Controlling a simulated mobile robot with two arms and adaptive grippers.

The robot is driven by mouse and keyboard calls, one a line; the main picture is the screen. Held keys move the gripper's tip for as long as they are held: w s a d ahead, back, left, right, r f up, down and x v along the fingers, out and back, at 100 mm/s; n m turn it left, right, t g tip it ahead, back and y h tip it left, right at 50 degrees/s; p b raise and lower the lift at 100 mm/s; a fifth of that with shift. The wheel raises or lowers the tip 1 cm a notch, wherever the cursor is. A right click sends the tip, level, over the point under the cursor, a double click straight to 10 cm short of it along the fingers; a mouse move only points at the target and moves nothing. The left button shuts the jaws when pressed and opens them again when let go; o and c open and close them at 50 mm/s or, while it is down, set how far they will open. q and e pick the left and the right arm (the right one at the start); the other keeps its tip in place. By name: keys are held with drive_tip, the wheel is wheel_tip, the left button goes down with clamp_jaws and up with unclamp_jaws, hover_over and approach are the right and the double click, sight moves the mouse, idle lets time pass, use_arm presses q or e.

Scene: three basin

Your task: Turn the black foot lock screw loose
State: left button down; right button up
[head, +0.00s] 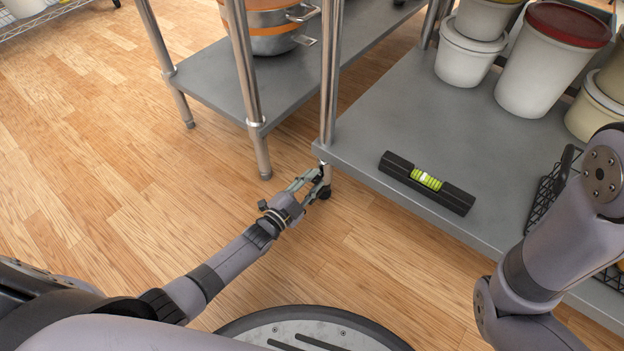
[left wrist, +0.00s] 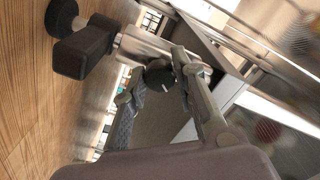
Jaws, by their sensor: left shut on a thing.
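The black foot lock screw (left wrist: 158,76) is a dark round knob with a small white mark, on the metal foot of the shelf leg. In the left wrist view it sits between the two fingers of my left gripper (left wrist: 160,84), which is shut on it. In the head view my left gripper (head: 312,182) is at the bottom of the near table leg, just under the shelf corner; the knob is too small to make out there. The foot's black block (left wrist: 85,48) and round pad (left wrist: 62,18) show beyond the fingers. My right gripper is out of view.
A black spirit level (head: 400,168) with a green vial lies on the grey lower shelf (head: 400,115) above the foot. White tubs (head: 466,55) stand behind it. A second shelf with pots (head: 268,45) stands to the left. The wooden floor (head: 110,150) at left is clear.

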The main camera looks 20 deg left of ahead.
use_arm(q)
drive_tip(key=n, duration=0.3)
drive_tip(key=shift+n+p, duration=0.3)
drive_tip(key=shift+n, duration=0.1)
drive_tip(key=shift+f+n, duration=0.1)
drive_tip(key=shift+n, duration=1.7)
drive_tip(key=c, duration=1.3)
unclamp_jaws()
drive_tip(key=v, duration=1.2)
